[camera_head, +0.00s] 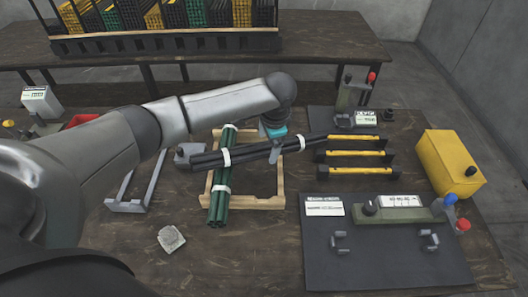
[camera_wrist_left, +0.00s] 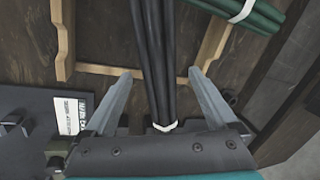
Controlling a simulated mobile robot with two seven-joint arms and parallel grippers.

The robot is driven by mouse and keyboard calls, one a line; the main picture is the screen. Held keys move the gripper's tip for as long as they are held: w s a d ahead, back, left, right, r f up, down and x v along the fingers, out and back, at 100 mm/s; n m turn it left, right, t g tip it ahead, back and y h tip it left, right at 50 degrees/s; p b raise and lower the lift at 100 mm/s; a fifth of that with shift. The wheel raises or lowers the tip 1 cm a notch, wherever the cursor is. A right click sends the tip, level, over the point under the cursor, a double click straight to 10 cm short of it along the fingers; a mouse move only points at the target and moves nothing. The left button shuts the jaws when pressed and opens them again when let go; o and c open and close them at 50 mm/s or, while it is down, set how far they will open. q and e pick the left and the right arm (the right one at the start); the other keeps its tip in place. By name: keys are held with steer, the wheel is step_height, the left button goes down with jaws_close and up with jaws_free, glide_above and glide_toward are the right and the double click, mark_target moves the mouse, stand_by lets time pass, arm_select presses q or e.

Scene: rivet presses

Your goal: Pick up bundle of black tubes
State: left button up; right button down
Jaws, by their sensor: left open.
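The bundle of black tubes (camera_head: 248,155) lies across the green tubes and the wooden rack in the head view, with white bands around it. In the left wrist view the black tubes (camera_wrist_left: 155,50) run between my spread fingers, with a white band close to the palm. My left gripper (camera_head: 275,148) is open above the bundle's right half; its fingers (camera_wrist_left: 160,75) lie on either side of the tubes. Contact cannot be told. My right gripper is in neither view.
A bundle of green tubes (camera_head: 217,205) lies on the wooden rack (camera_head: 270,203), under the black tubes. Yellow-and-black holders (camera_head: 357,171) stand to the right, with a yellow box (camera_head: 447,162) beyond. A press on a dark mat (camera_head: 375,260) is at front right. A grey block (camera_head: 171,239) lies front left.

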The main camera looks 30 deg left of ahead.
arm_select(q)
steer(key=shift+x, duration=0.8)
steer(key=shift+c, duration=0.4)
jaws_close()
steer(key=shift+r, duration=0.1)
